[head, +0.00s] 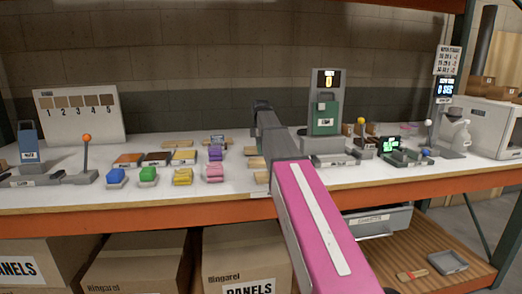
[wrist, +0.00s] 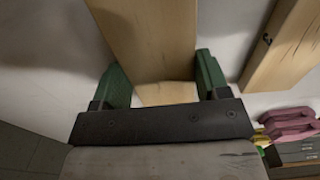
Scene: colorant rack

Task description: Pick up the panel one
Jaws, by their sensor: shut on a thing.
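In the wrist view my gripper (wrist: 163,78) has its two green fingers on either side of a pale wooden panel (wrist: 150,35) and is shut on it. The panel runs away from the fingers to the top edge of the view. No number shows on it, so I cannot tell if it is panel one. Whether it touches the table is unclear. A second wooden panel (wrist: 285,45) lies apart to the right, with a small black mark. In the head view my arm hides the fingers; wooden panels (head: 257,163) show just left of it.
A numbered board (head: 78,122) stands at the back left. A green-fronted device (head: 325,112) stands right of the arm.

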